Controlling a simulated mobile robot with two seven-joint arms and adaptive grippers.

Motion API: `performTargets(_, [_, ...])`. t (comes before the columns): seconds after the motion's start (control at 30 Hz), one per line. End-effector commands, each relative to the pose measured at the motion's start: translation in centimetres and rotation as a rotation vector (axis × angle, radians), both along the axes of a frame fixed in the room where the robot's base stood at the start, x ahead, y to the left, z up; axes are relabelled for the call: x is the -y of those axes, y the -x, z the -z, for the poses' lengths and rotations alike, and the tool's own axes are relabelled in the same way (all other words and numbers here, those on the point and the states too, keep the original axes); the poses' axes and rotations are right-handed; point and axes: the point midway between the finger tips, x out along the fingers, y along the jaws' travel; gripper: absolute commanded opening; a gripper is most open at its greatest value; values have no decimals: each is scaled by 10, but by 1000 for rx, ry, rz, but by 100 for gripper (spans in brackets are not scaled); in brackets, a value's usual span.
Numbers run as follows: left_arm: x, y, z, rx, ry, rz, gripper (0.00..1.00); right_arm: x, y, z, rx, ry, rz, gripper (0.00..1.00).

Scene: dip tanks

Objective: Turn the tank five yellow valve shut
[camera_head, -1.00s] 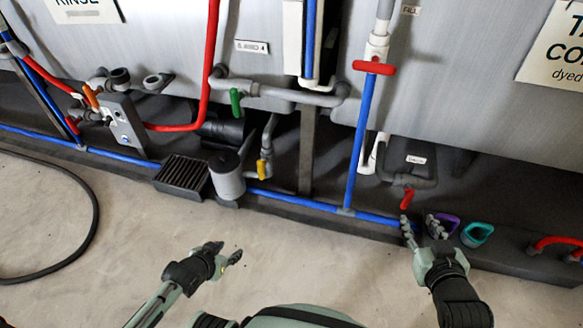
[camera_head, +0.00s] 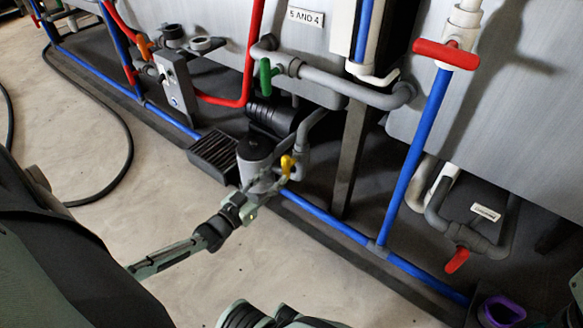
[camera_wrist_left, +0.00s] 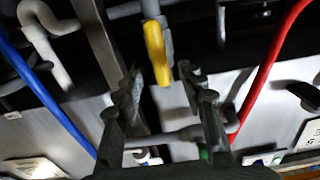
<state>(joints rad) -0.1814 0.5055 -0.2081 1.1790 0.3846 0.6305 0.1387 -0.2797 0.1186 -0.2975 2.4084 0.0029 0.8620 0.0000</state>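The yellow valve handle (camera_head: 287,165) sits on a grey pipe beside a grey cylindrical pump body (camera_head: 254,160), low under the tanks. My left gripper (camera_head: 268,186) is right at it, reaching from the lower left. In the left wrist view the yellow handle (camera_wrist_left: 157,52) points into the gap between the two spread fingers of my left gripper (camera_wrist_left: 160,85). The fingers stand on either side of the handle with room between; I see no clear contact. My right gripper is not clearly in view.
A green valve handle (camera_head: 265,77), a red tee handle (camera_head: 446,54), a small red handle (camera_head: 457,260) and an orange handle (camera_head: 144,47) are nearby. A blue pipe (camera_head: 330,220) runs along the dark curb. A black grate (camera_head: 213,156) lies left of the pump. Open floor is in front.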

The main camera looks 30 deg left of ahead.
Motion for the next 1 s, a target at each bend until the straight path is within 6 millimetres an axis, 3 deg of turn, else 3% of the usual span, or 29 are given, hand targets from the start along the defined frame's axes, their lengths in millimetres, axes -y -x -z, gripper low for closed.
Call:
performTargets(0.33, [4,-55,1,1,1,-1,40,-3,-4,1,35,29,0,40])
performTargets(0.5, [6,-66,0,0,1,0,40,-4,-5,-1,39,36,0,40])
performTargets(0.77, [6,-66,0,-1,1,0,40,-4,-5,-2,42,37,0,40])
performTargets(1.0, [6,-66,0,-1,0,0,10,-4,-5,-2,42,37,1,40])
